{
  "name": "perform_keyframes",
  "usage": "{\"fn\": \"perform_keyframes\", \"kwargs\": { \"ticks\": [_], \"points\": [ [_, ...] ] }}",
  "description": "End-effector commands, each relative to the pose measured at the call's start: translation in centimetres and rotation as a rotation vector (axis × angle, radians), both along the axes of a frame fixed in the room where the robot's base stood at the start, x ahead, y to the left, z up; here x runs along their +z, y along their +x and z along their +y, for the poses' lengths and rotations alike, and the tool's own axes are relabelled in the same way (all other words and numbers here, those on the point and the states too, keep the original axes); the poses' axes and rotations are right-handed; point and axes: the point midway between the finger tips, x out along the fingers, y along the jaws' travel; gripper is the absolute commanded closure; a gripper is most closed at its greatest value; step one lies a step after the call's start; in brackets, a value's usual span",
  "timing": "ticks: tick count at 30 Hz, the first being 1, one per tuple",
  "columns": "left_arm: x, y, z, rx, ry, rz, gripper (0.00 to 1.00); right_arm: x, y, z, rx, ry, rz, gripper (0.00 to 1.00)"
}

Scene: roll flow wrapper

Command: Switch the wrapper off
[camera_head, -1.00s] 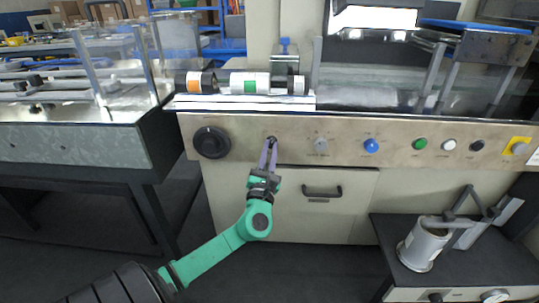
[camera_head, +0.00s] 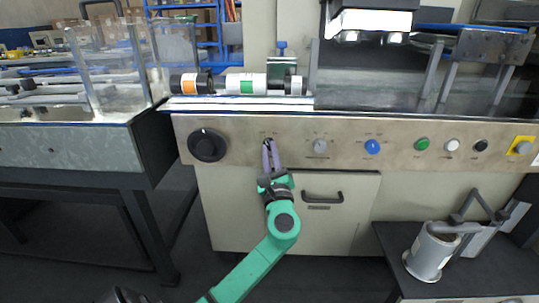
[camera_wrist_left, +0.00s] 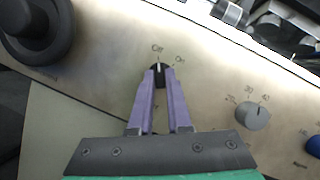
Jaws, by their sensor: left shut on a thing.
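The off/on switch is a small black knob (camera_wrist_left: 158,70) on the wrapper's metal front panel (camera_head: 330,128). In the left wrist view its white mark points up toward the "Off" label, and "On" is to the right of it. My left gripper (camera_head: 268,145) has its purple fingers on the knob from both sides. In the left wrist view the fingertips of the gripper (camera_wrist_left: 158,80) are shut on the knob and cover its sides. My right gripper is not in view.
A big black dial (camera_head: 207,146) is left of the switch. To the right are a grey knob (camera_head: 320,147), a blue knob (camera_head: 372,147), and green (camera_head: 422,144), white and black buttons. A yellow-backed button (camera_head: 522,146) is at the far right. A drawer handle (camera_head: 322,197) is below.

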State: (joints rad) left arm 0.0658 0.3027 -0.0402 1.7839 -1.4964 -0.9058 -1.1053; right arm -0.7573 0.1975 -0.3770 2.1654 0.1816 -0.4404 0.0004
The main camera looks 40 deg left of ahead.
Motion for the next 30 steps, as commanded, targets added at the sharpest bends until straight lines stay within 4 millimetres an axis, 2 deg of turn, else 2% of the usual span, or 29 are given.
{"fn": "perform_keyframes", "kwargs": {
  "ticks": [18,19,20,21,30],
  "points": [
    [-0.27,0.06,-0.09,-0.002,-0.041,-0.024,1.00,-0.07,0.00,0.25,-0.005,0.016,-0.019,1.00],
    [-0.27,0.06,-0.09,-0.002,-0.041,-0.024,0.72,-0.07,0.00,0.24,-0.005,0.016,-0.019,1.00],
    [-0.25,0.06,-0.10,-0.002,-0.041,-0.024,0.61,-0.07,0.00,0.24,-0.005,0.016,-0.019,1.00],
    [-0.23,0.05,-0.09,-0.001,-0.040,-0.025,0.54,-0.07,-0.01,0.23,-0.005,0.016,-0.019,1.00],
    [-0.11,-0.01,-0.10,0.000,-0.038,-0.026,0.54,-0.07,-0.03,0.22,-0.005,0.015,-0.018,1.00]
  ]
}}
